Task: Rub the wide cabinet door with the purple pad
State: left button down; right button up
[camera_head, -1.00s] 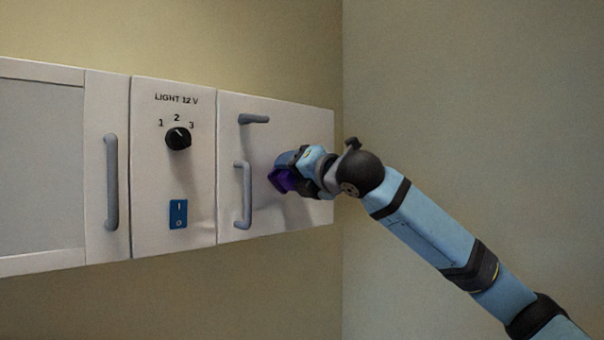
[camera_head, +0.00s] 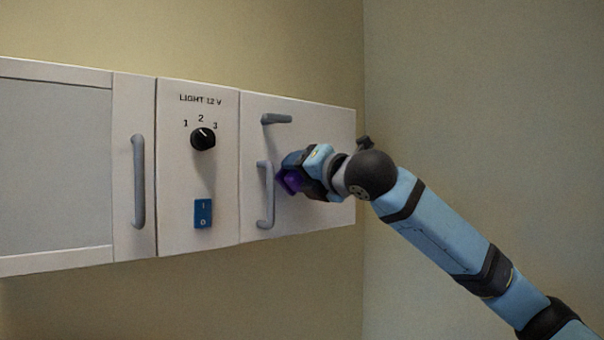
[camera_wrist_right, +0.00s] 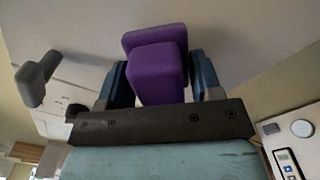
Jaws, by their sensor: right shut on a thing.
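The purple pad (camera_head: 290,182) is held in my right gripper (camera_head: 289,175), in front of the right-hand cabinet door (camera_head: 335,128). In the right wrist view the pad (camera_wrist_right: 157,68) sits between the two blue fingers of my right gripper (camera_wrist_right: 158,80), its broad part towards a pale surface; I cannot tell whether it touches. The wide door (camera_head: 55,150), with a grey panel in a white frame and a vertical handle (camera_head: 138,182), is at the left, well apart from the pad. My left gripper is not in view.
A middle panel has a black knob (camera_head: 202,139) and a blue switch (camera_head: 203,213). The right door has a vertical handle (camera_head: 265,195) just left of the pad and a short horizontal handle (camera_head: 276,118) above. A wall corner is right of the cabinet.

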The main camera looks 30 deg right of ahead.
jog(key=shift+s+d, duration=0.15)
jog(key=shift+s, duration=1.2)
jog(key=shift+s+d, duration=0.1)
jog(key=shift+s, duration=1.25)
jog(key=s, duration=0.3)
jog(key=shift+s+d, duration=0.1)
jog(key=shift+d, duration=0.05)
